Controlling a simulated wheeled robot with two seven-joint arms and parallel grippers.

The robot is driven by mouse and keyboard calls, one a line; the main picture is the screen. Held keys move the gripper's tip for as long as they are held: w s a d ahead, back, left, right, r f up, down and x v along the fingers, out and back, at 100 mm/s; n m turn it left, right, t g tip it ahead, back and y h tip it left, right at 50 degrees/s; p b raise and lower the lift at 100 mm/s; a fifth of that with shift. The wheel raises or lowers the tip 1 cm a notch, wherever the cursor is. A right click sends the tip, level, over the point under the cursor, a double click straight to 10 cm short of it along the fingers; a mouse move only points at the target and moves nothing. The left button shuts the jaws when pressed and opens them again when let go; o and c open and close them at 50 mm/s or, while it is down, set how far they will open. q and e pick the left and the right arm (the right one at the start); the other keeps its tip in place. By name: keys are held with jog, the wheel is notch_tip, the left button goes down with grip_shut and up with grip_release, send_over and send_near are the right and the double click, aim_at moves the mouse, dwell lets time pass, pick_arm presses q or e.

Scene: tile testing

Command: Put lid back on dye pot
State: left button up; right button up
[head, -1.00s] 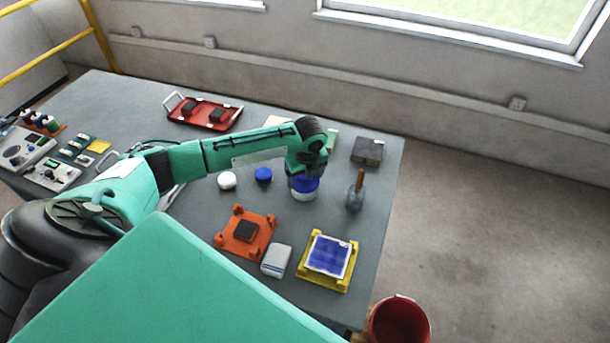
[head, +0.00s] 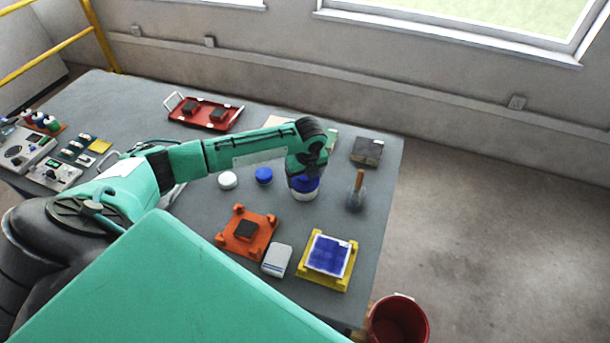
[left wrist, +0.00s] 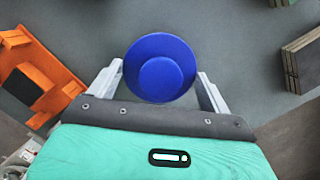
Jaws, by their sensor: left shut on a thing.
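A blue round lid (left wrist: 161,68) with a raised round middle sits between the two fingers of my left gripper (left wrist: 162,85) in the left wrist view. The fingers are shut on it from both sides. In the head view my left gripper (head: 304,174) points down, with the blue lid (head: 306,184) below it. The white dye pot (head: 304,195) shows directly under the lid. The lid hides the pot in the left wrist view, and I cannot tell whether it is fully seated. My right gripper is not in view.
A white round item (head: 227,180) and a blue round item (head: 264,175) stand left of the pot. A brush in a jar (head: 356,192) stands right. An orange fixture (head: 262,238), a grey-white block (head: 277,260) and a yellow frame (head: 340,282) lie nearer. A dark block (head: 367,151) lies behind.

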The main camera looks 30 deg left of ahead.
pick_arm(q)
jog(key=shift+f+p, duration=0.15)
jog(key=shift+p, duration=0.2)
dwell(0.3)
dwell(0.5)
jog(key=shift+p, duration=0.4)
jog(key=o, duration=0.9)
jog(key=shift+r+p, duration=3.55)
jog(key=shift+p, duration=0.05)
